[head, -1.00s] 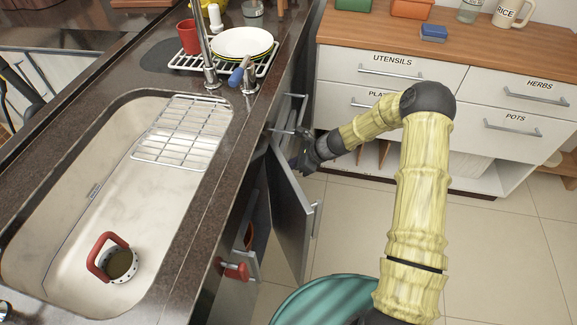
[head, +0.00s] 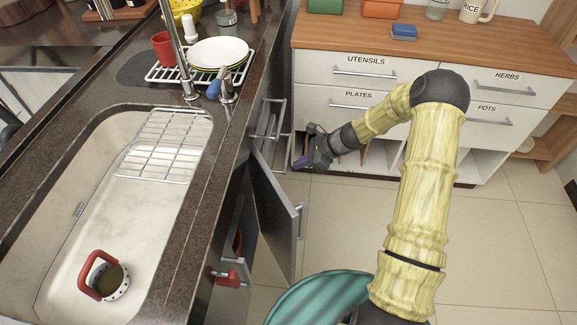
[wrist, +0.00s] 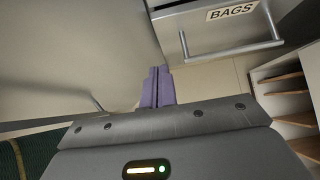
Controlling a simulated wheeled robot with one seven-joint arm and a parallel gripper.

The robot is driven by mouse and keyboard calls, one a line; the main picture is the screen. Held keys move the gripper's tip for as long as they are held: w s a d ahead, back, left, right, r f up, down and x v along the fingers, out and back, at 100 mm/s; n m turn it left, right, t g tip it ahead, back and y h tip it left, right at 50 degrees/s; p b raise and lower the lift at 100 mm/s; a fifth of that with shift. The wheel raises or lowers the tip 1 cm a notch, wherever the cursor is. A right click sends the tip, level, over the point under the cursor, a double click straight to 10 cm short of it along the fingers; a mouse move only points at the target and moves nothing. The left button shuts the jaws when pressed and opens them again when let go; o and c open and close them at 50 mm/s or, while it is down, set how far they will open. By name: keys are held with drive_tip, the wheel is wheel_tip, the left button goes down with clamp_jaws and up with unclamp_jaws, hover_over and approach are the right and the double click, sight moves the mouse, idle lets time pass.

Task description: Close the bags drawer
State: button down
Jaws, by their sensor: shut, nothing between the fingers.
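The bags drawer (wrist: 205,32) shows at the top of the wrist view, with a BAGS label and a metal bar handle (wrist: 232,50).
A cabinet door (head: 278,205) stands open below the drawers, close to my gripper. The counter with the sink (head: 60,220) lies left. A white dresser (head: 350,75) stands behind my arm. A teal round object (head: 320,300) is at the bottom. Tiled floor at right is free.

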drive_tip(key=v, duration=0.3)
drive_tip(key=shift+r, duration=0.1)
drive_tip(key=c, duration=1.6)
unclamp_jaws()
drive_tip(key=shift+s+r, duration=0.1)
drive_tip(key=shift+s, duration=0.05)
drive_tip(key=shift+o, duration=0.7)
drive_tip(key=s+d+r+n+g+h, duration=0.1)
drive_tip(key=s+r+n+h, duration=0.3)
drive_tip(key=s+r+n, duration=0.3)
drive_tip(key=s+n, duration=0.2)
drive_tip(key=shift+s+d+r+n+h, duration=0.2)
drive_tip(key=shift+s+d+n+h, duration=0.1)
drive_tip(key=shift+s+d+h, duration=0.1)
drive_tip(key=s+d+r+n+t+h, duration=0.1)
drive_tip(key=s+d+r+n+h, duration=0.3)
drive_tip(key=s+r+n, duration=0.4)
drive_tip(key=s+n, duration=0.2)
drive_tip(key=s, duration=0.2)
drive_tip(key=shift+s+r+n+t, duration=0.3)
drive_tip(key=shift+s+r+t, duration=0.05)
drive_tip(key=shift+t, duration=0.05)
